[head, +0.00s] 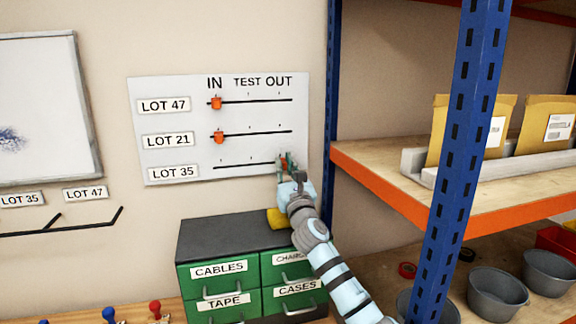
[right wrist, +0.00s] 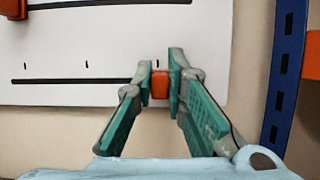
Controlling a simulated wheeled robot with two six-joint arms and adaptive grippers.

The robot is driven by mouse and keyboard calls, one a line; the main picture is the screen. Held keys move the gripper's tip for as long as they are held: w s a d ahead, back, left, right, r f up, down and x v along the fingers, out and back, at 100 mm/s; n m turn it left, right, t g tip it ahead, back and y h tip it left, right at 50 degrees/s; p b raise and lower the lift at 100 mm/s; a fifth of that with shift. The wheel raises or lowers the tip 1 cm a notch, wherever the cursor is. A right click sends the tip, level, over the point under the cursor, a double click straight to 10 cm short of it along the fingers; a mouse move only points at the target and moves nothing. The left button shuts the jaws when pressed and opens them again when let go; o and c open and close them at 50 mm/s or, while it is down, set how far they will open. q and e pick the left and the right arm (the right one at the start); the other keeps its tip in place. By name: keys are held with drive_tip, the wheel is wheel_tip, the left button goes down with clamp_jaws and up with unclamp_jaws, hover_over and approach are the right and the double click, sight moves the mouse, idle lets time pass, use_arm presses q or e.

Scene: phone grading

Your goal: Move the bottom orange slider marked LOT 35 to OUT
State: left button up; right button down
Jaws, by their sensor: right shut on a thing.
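A white board (head: 150,90) on the wall has three horizontal tracks under the marks IN, TEST and OUT. The bottom track (head: 240,165) is labelled LOT 35 (head: 173,173). My right gripper (head: 286,162) is at the right end of this track, under OUT. In the right wrist view my right gripper (right wrist: 160,84) is shut on the orange slider (right wrist: 160,85), with a green finger on each side. In the head view the fingers mostly hide this slider. The LOT 47 slider (head: 216,103) and LOT 21 slider (head: 218,137) sit near IN. My left gripper is not in view.
A blue and orange shelf (head: 337,120) stands just right of the board. Below is a green drawer cabinet (head: 230,288) with a yellow object (head: 278,219) on top. A whiteboard (head: 45,120) hangs at the left.

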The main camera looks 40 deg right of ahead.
drive_tip(key=c, duration=1.6)
unclamp_jaws()
drive_tip(key=shift+d, duration=0.2)
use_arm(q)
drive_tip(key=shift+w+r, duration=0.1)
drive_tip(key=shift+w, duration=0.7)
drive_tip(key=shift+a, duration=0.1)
use_arm(e)
wheel_tip(320, 180, up, 10)
drive_tip(key=shift+f, duration=0.1)
